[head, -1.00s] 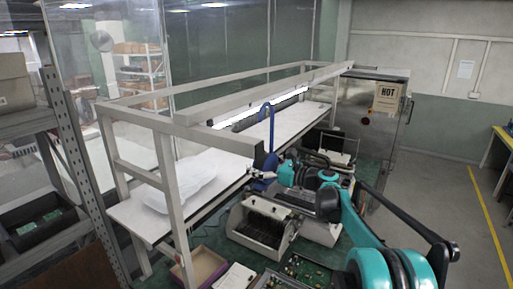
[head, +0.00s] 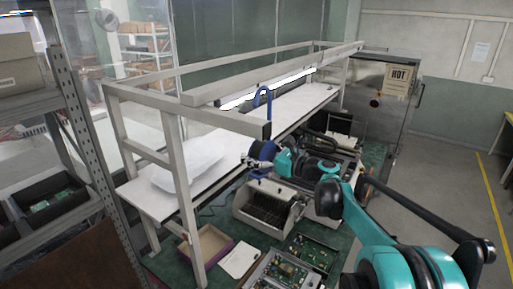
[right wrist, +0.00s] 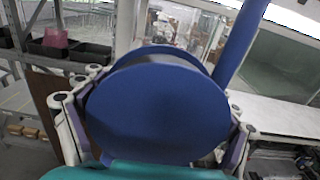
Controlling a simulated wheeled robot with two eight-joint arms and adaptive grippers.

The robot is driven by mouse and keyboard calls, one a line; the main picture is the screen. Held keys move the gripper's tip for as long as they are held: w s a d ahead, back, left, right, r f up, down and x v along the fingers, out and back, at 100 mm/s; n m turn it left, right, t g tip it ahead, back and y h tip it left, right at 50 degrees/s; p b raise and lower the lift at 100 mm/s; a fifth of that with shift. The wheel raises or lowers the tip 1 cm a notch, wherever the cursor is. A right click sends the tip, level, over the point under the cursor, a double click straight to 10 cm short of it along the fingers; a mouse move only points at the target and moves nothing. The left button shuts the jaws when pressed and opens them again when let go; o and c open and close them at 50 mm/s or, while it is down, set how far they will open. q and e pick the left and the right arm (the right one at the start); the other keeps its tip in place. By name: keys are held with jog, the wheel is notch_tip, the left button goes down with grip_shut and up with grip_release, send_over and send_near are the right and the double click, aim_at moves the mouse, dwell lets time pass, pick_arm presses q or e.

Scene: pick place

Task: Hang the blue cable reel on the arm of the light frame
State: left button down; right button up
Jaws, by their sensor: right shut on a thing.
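The blue cable reel (head: 263,150) hangs below a tall blue hook (head: 270,104) with a curved top. My right gripper (right wrist: 160,115) is shut on the reel, its fingers on both sides of the blue disc. In the head view, the reel is just below the dark-tipped free end of a pale arm (head: 225,118) of the light frame (head: 176,165). The hook's curve rises above that arm near its tip. I cannot tell whether the hook is over the arm or only beside it. My left gripper is not in view.
A white bench (head: 150,204) under the frame holds a plastic-wrapped bundle (head: 190,160). Grey equipment (head: 268,207), circuit boards (head: 306,250) and an open box (head: 207,244) lie below on the green surface. A metal shelf (head: 75,130) stands at left. Floor is clear at right.

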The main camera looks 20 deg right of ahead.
jog(key=s+a+f+b, duration=0.1)
jog(key=s+a+f, duration=0.2)
jog(key=s+a, duration=0.3)
jog(key=shift+a, duration=0.75)
dwell(0.4)
jog(key=o, duration=1.6)
